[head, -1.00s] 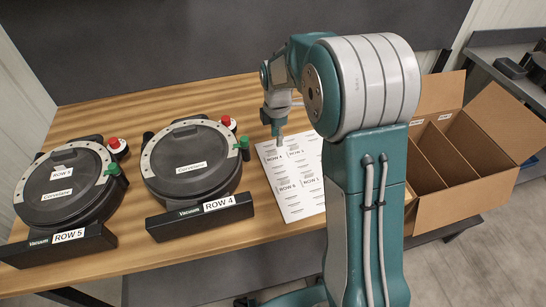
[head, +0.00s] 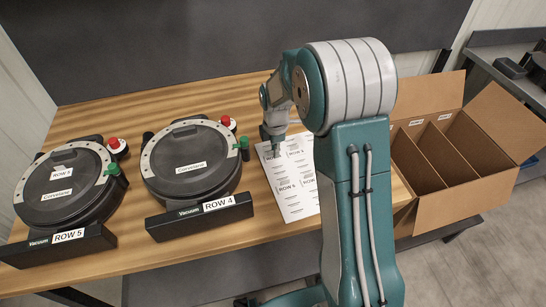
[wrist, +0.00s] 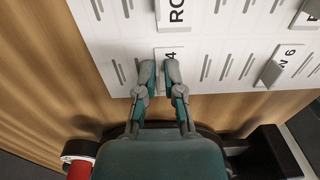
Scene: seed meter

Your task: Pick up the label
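A white sheet (head: 298,202) with printed ROW labels lies on the wooden table. In the wrist view, a label ending in 4 (wrist: 170,54) lies on the sheet right at my fingertips. My gripper (wrist: 159,72) points down at it, its two fingers close together with a narrow pale gap between them. Whether they pinch part of the label is unclear. In the head view my gripper (head: 276,152) is over the sheet's upper left part. A ROW 6 label (wrist: 285,55) with a small grey raised tab is to the right in the wrist view.
Two round black seed meters, ROW 5 (head: 68,187) and ROW 4 (head: 190,160), stand left of the sheet with red and green knobs. An open cardboard box (head: 450,203) with dividers stands at the right. A dark panel (head: 150,45) backs the table.

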